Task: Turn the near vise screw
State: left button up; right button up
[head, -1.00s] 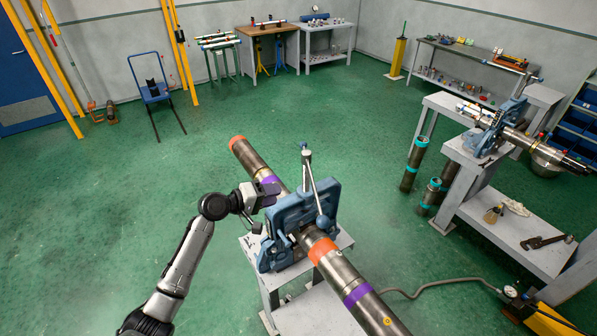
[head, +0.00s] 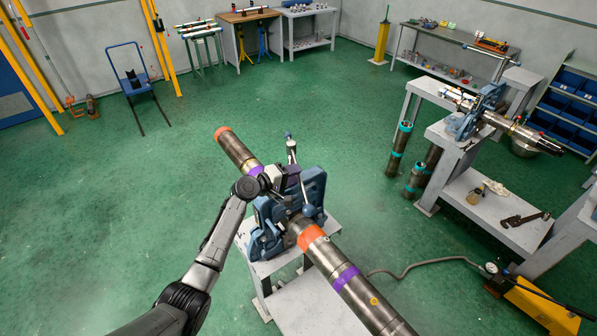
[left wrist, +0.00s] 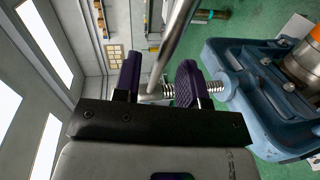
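The near vise (head: 313,185) is a blue clamp on a grey stand, with a long steel pipe (head: 340,275) through it. It also shows in the left wrist view (left wrist: 265,80). Its screw (left wrist: 208,87) has a threaded end with a coil around it. A steel handle bar (head: 291,152) with ball ends crosses the screw. My left gripper (head: 285,176) is at the screw on the vise's upper side. In the left wrist view its purple fingers (left wrist: 158,78) stand apart, with the handle bar (left wrist: 178,35) passing between them. Firm contact is not visible. My right gripper is not in view.
A second blue vise (head: 465,122) with a pipe stands on a bench at right. Upright pipes (head: 398,150) stand beside that bench. A yellow pump (head: 535,305) with a hose lies at lower right. The green floor left of the near vise is clear.

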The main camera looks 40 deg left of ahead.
pick_arm(q)
jog(key=shift+x, duration=1.05)
jog(key=shift+c, duration=0.2)
grip_shut()
